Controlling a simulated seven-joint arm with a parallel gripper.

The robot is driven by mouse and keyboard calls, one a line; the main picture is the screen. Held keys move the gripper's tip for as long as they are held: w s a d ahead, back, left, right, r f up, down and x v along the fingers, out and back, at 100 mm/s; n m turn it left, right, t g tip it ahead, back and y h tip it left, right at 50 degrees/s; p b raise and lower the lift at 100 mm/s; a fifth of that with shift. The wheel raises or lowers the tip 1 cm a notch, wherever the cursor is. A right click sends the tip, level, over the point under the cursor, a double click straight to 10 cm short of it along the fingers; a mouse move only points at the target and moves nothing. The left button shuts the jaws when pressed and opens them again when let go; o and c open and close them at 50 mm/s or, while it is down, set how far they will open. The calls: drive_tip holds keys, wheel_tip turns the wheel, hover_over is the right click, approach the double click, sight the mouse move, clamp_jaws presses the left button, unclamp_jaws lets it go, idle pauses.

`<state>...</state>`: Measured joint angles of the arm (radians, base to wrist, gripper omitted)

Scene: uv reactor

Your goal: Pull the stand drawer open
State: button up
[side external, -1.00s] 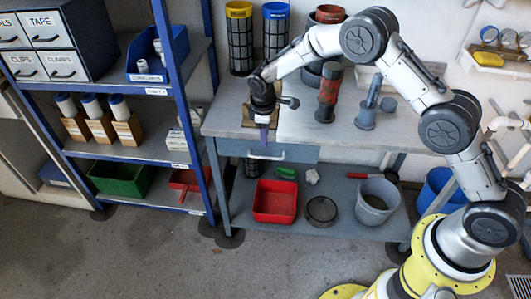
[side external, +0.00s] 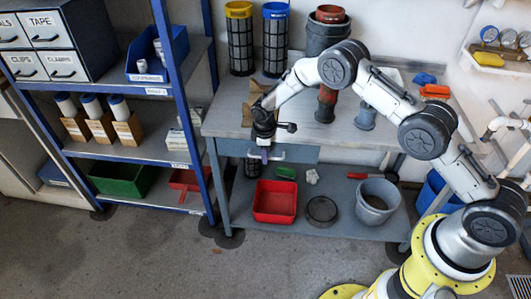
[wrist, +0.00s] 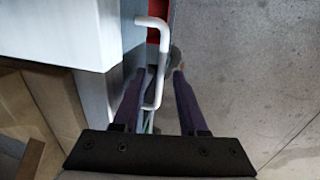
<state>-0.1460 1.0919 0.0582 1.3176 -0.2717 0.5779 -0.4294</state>
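The stand drawer (side external: 300,154) is a blue-grey front under the left part of the metal tabletop, and it looks shut. My gripper (side external: 265,157) points down in front of the drawer at the handle. In the wrist view my gripper (wrist: 160,73) has its two purple fingers apart, with the handle bar between them, closer to the left finger. I cannot tell whether that finger touches it.
A brown block-like piece (side external: 257,100) lies on the tabletop (side external: 228,118) beside my wrist. A red bin (side external: 275,213), a round dark dish (side external: 322,221) and a grey bucket (side external: 377,212) sit on the lower shelf. A blue-framed rack (side external: 180,100) stands left. The floor in front is clear.

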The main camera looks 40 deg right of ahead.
clamp_jaws()
idle(1.3)
